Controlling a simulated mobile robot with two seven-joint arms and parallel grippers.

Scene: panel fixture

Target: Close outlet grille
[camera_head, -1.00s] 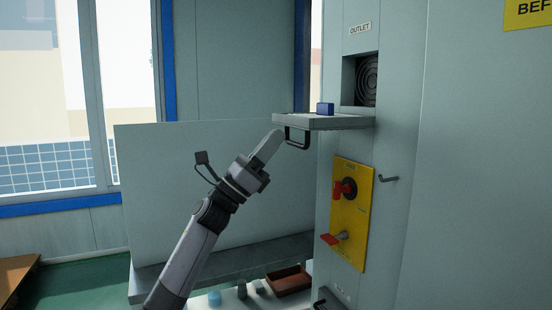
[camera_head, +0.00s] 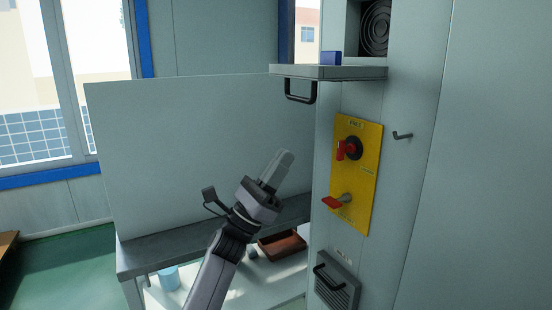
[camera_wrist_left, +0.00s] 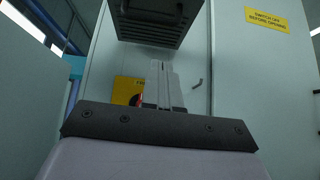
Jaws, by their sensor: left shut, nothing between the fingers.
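The outlet grille (camera_head: 330,73) is a grey flap standing open, sticking out level below the square outlet opening (camera_head: 376,30) with its round fan guard. A black handle (camera_head: 300,93) hangs under its outer end. A blue block (camera_head: 331,58) rests on top. My left gripper (camera_head: 285,158) is shut and empty, below the flap and apart from the handle, pointing up. In the left wrist view its fingers (camera_wrist_left: 165,85) point up towards the dark underside of the flap (camera_wrist_left: 155,25). My right gripper is not in view.
A yellow panel (camera_head: 358,170) with red switches is on the cabinet, right of my gripper. A hook (camera_head: 402,135) sticks out beside it. A lower grille (camera_head: 337,288) has its own handle. A brown tray (camera_head: 283,245) lies on a low surface behind my arm.

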